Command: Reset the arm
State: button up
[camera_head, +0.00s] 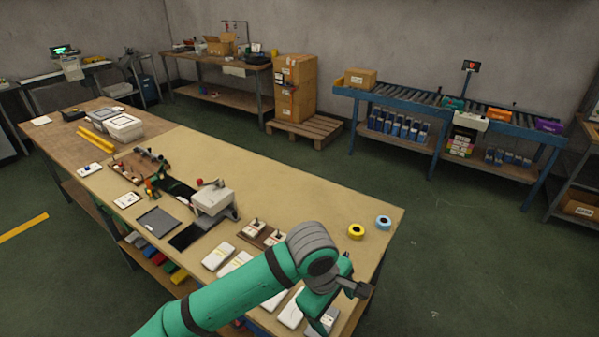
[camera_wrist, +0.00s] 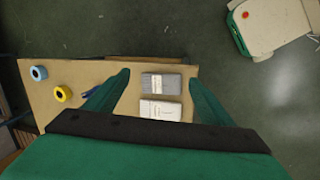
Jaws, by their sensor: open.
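My gripper (camera_wrist: 159,76) is open and empty, its two green fingers spread wide in the wrist view. Below and between the fingers, a grey flat packet (camera_wrist: 161,83) and a paler packet (camera_wrist: 160,110) lie side by side on the table; the gripper appears above them and apart from them. In the head view my green arm reaches over the near right end of the workbench (camera_head: 330,200). The arm hides part of the bench there, and the fingertips are hard to make out.
Yellow tape (camera_head: 356,231) and blue tape (camera_head: 383,222) lie near the bench's right end. White flat packs (camera_head: 218,256), a grey-white machine (camera_head: 212,199) and a wooden rack (camera_head: 138,166) stand left of the arm. A roller conveyor (camera_head: 430,98) and stacked cartons (camera_head: 295,88) are behind.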

jog(key=w+d+r+m+t+h, duration=0.1)
jog(key=w+d+r+t+h, duration=0.1)
jog(key=d+r+t+h, duration=0.6)
jog(key=w+d+r+m+t+h, duration=0.1)
jog(key=w+d+r+h, duration=0.25)
jog(key=d, duration=0.85)
jog(key=s+a+f+n+t+y, duration=0.2)
jog(key=s+a+f+t+y, duration=0.25)
jog(key=a+f, duration=0.3)
jog(key=s+a+f+n+t+y, duration=0.2)
jog(key=s+a+f+t+y, duration=0.1)
jog(key=s+a+f+y, duration=0.5)
jog(key=s+a+f+m, duration=0.2)
jog(key=s+a+m, duration=0.2)
jog(key=s, duration=0.3)
jog(key=s+a+f+m+g+y, duration=0.1)
jog(key=s+a+f+m, duration=0.1)
jog(key=s, duration=0.5)
jog(key=s+a+f+m+g, duration=0.1)
jog(key=s+a+f+m, duration=0.1)
jog(key=s+a+m, duration=0.3)
jog(key=shift+s+a+m+y, duration=0.35)
jog(key=shift+s+a, duration=0.45)
jog(key=shift+s, duration=0.45)
jog(key=shift+f, duration=0.1)
